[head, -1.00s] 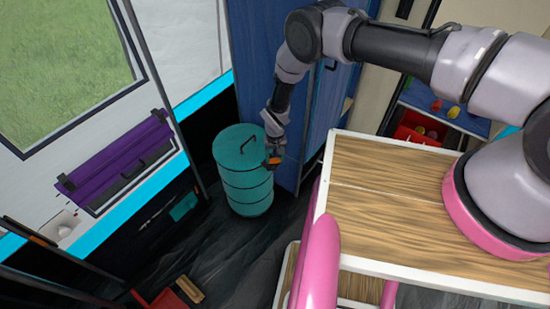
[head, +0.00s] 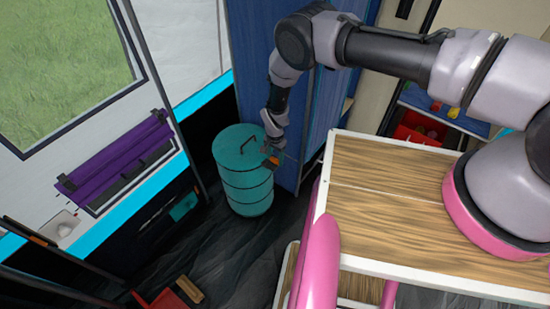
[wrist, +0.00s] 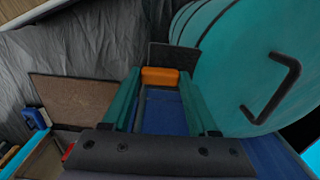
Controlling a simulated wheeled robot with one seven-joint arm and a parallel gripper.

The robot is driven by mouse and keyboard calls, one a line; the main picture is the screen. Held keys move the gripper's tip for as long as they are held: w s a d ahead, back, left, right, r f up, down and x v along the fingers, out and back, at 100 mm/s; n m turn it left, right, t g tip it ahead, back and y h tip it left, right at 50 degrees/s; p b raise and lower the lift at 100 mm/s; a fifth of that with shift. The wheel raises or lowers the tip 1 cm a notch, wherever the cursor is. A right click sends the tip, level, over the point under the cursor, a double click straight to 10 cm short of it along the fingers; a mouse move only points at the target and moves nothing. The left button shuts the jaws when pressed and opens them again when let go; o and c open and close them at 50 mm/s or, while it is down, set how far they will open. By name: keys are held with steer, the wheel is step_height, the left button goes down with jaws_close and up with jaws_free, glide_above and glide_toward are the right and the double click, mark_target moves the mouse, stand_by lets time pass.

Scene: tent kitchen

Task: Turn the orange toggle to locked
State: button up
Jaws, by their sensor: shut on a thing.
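The orange toggle (wrist: 160,77) shows in the wrist view between the tips of my gripper (wrist: 160,84). The two teal-edged fingers hold it from both sides. A dark plate (wrist: 174,55) stands just behind it. In the head view my gripper (head: 271,158) is at the right side of a teal drum (head: 242,170), by its upper edge. The toggle (head: 270,163) is a small orange patch there, partly hidden by the gripper. I cannot read its locked or unlocked mark.
The drum's lid has a black handle (wrist: 275,88), close to the right of my fingers. A blue cabinet (head: 265,60) stands behind the drum. A wooden-topped pink and white table (head: 390,185) is at the right. Dark floor (head: 225,255) lies in front of the drum.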

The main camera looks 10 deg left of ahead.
mark_target(275, 159)
stand_by(0.4)
steer(key=o, duration=1.4)
step_height(275, 159, up, 11)
steer(key=shift+f, duration=0.1)
